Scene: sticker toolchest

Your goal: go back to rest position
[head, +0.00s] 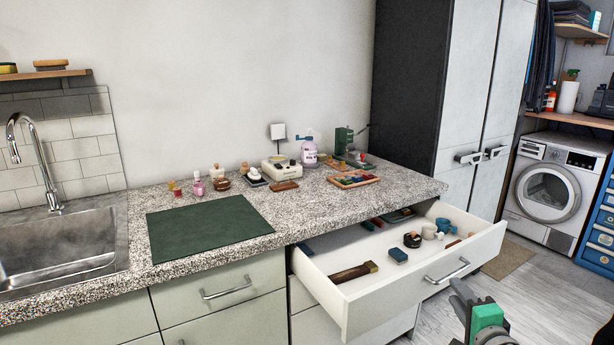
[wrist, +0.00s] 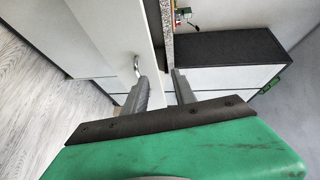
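My gripper (head: 462,292) is at the lower right of the head view, in front of the open drawer and apart from it. Its green housing shows below the fingers. In the wrist view my gripper (wrist: 165,82) has its two grey fingers apart, with nothing between them. The open drawer (head: 425,268) holds a brown-handled tool (head: 353,272), a blue block (head: 398,255), a dark round jar (head: 412,240), light blue cups (head: 429,231) and other small things.
The speckled counter (head: 300,215) carries a green mat (head: 205,227), a wooden tray (head: 353,180), a bottle (head: 310,155) and several small items. A sink (head: 60,255) is at left. A tall cabinet (head: 465,90) and washing machine (head: 548,190) stand at right.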

